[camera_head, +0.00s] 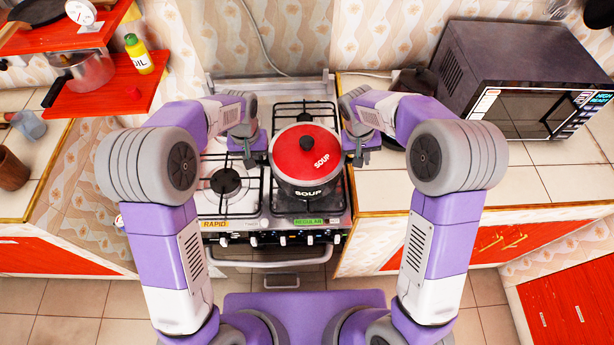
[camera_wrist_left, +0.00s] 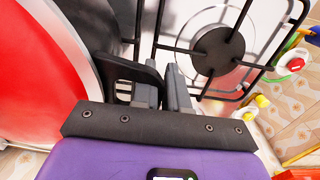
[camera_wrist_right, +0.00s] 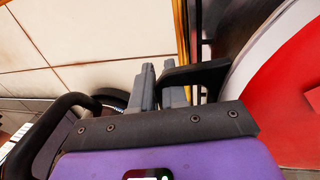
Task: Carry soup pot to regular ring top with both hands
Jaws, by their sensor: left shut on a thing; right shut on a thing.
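The soup pot (camera_head: 304,190) has a red lid with a black knob and "SOUP" written on lid and body. It is level over the front right ring of the stove, above the green "REGULAR" label (camera_head: 310,222); whether it touches the grate cannot be told. My left gripper (camera_head: 248,160) is at the pot's left side, shut on its black handle (camera_wrist_left: 128,70). My right gripper (camera_head: 362,155) is at the right side, shut on the other black handle (camera_wrist_right: 190,75). The pot also shows in the left wrist view (camera_wrist_left: 45,75) and right wrist view (camera_wrist_right: 280,85). The ring beneath is mostly hidden.
The front left ring (camera_head: 226,182), above the yellow "RAPID" label (camera_head: 215,225), is empty. A microwave (camera_head: 520,80) stands on the right counter (camera_head: 530,185). Red shelves (camera_head: 110,90) at left hold a saucepan (camera_head: 85,70) and an oil bottle (camera_head: 138,54).

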